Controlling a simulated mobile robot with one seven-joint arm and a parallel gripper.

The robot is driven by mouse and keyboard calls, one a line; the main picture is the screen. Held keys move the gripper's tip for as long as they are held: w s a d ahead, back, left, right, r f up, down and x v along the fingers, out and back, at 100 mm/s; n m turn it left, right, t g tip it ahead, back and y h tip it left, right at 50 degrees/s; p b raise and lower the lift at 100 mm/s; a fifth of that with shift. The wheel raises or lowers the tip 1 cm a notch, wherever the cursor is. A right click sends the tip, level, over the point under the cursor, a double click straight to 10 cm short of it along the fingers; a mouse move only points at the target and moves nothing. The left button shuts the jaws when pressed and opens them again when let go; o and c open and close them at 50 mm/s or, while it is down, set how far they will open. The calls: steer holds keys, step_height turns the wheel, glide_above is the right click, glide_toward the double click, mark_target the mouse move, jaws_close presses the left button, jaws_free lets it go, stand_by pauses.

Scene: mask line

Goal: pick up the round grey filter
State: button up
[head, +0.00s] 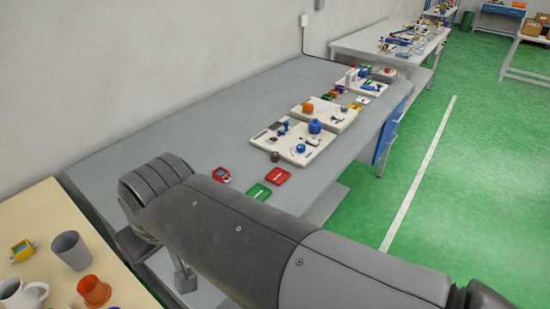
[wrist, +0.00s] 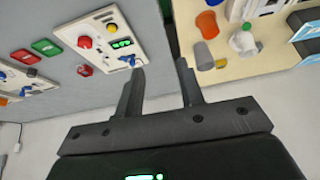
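A small round dark grey piece (head: 275,157), which may be the filter, sits at the near edge of the nearest white board (head: 313,157) on the long grey bench in the head view. It is too small to make out in detail. I cannot pick it out in the wrist view. My gripper (wrist: 160,68) shows in the wrist view with its two fingers apart and nothing between them. In the head view my arm covers much of the foreground, and I cannot make out the fingertips there.
Red (head: 277,176) and green (head: 258,192) trays lie on the grey bench (head: 150,138) near the board. A cream table (head: 35,205) at left holds a grey cup (head: 71,250), an orange cup (head: 94,291) and a white teapot (head: 22,293). The bench's back left is clear.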

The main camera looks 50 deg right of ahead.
steer(key=w+d+r+m, duration=0.2)
steer(key=w+d+m, duration=0.1)
steer(key=w+d, duration=0.65)
steer(key=m+g+h, duration=0.3)
steer(key=m+h, duration=0.1)
steer(key=m, duration=0.4)
glide_above(275, 154)
steer(key=s+a, duration=0.2)
steer(key=a, duration=0.1)
step_height(275, 154, down, 20)
steer(key=shift+w+d+x, duration=0.1)
steer(key=shift+d+x, duration=0.05)
steer(key=shift+x, duration=1.45)
steer(key=shift+w+d+x, duration=0.1)
steer(key=shift+x, duration=1.45)
steer(key=shift+r, duration=0.15)
steer(key=c, duration=0.6)
